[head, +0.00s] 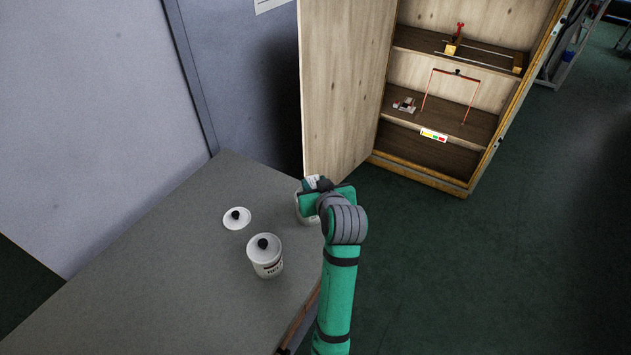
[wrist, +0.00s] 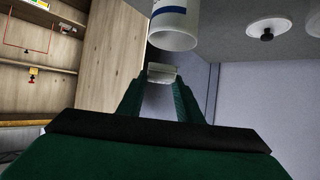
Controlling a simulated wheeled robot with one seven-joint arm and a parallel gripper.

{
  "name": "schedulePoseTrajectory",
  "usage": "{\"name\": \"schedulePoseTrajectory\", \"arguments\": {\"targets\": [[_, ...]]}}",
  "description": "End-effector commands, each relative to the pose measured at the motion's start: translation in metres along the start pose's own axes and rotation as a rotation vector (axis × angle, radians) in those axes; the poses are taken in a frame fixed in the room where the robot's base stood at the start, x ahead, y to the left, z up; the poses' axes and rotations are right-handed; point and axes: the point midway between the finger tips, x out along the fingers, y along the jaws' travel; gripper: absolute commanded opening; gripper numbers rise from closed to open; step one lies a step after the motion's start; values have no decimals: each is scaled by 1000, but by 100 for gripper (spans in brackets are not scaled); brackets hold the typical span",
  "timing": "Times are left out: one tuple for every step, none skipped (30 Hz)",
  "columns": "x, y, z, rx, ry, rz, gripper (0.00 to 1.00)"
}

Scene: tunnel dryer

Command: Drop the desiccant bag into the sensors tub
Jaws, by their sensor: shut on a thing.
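My gripper (head: 312,197) is over the far right part of the grey table, shut on a small pale desiccant bag (wrist: 162,74). In the wrist view the bag sits between the fingertips (wrist: 160,88). A white tub with a blue band (wrist: 173,26) is close to the bag, apart from it in that view; its rim faces the bag. In the head view this tub (head: 303,211) is partly hidden behind my gripper. A second white tub (head: 267,262) stands nearer with its black-knobbed lid on. I cannot read which label says sensors.
A loose white lid with a black knob (head: 237,219) lies flat on the grey table (head: 170,270); it also shows in the wrist view (wrist: 266,31). A wooden cabinet (head: 455,140) with its door (head: 340,90) open stands behind the table. The table's left part is clear.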

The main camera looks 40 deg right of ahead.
Motion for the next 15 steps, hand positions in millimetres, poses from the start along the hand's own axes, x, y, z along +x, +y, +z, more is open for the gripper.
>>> {"name": "schedulePoseTrajectory", "arguments": {"targets": [[0, 0, 0, 0, 0, 0, 10], [0, 0, 0, 0, 0, 0, 10], [0, 0, 0, 0, 0, 0, 10], [0, 0, 0, 0, 0, 0, 34], [0, 0, 0, 0, 1, 0, 42], [0, 0, 0, 0, 1, 0, 51], [0, 0, 0, 0, 1, 0, 54], [0, 0, 0, 0, 1, 0, 54], [0, 0, 0, 0, 1, 0, 54], [0, 0, 0, 0, 1, 0, 54], [0, 0, 0, 0, 1, 0, 54], [0, 0, 0, 0, 1, 0, 54], [0, 0, 0, 0, 1, 0, 54], [0, 0, 0, 0, 0, 0, 54], [-1, 0, 0, 0, 0, 0, 54]]}}
